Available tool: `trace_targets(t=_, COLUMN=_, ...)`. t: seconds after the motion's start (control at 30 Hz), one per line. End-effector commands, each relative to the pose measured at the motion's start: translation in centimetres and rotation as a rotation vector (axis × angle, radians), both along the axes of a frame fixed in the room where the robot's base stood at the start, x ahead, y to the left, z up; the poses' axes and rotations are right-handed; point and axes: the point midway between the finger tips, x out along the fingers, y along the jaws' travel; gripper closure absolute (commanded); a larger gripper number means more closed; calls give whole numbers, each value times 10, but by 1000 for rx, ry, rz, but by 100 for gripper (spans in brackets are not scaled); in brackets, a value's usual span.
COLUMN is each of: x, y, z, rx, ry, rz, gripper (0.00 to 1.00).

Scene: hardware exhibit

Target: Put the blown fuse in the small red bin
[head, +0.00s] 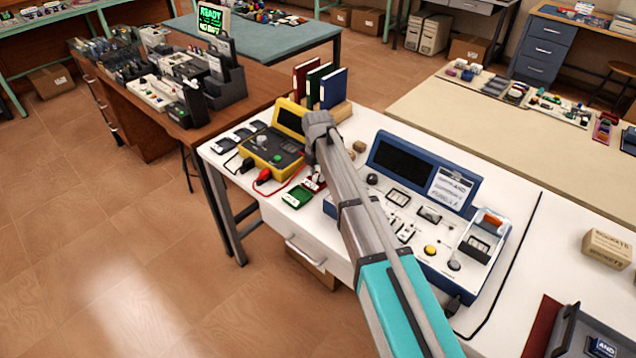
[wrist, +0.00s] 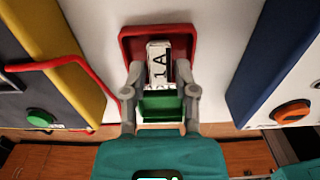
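The small red bin (wrist: 186,40) lies on the white table beyond my fingertips in the wrist view; part of it also shows beside my arm in the head view (head: 314,184). A white piece with black letters (wrist: 158,62), perhaps a label, shows at the bin between my fingers. A green bin (wrist: 161,106) shows beneath and between the fingers, and in the head view (head: 297,196). My gripper (wrist: 160,78) points down with its fingers apart, and I see no fuse clearly held. I cannot make out the blown fuse. My arm hides the gripper in the head view.
A yellow meter (head: 272,150) with a red lead stands left of the bins. A blue-and-white test panel (head: 425,215) stands to the right. Binders (head: 320,87) stand behind. Dark flat pieces (head: 240,133) lie at the table's left edge.

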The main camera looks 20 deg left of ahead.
Motion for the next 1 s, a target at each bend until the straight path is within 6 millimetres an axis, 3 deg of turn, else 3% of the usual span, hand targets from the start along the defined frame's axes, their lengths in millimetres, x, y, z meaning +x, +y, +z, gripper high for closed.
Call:
trace_targets(t=0.2, x=0, y=0, z=-11, rx=0, ry=0, rz=0, gripper=63)
trace_targets(t=0.8, x=0, y=0, z=-11, rx=0, ry=0, rz=0, gripper=63)
trace_targets(t=0.83, x=0, y=0, z=-11, rx=0, ry=0, rz=0, gripper=65)
trace_targets(t=1.0, x=0, y=0, z=-11, rx=0, ry=0, rz=0, gripper=96)
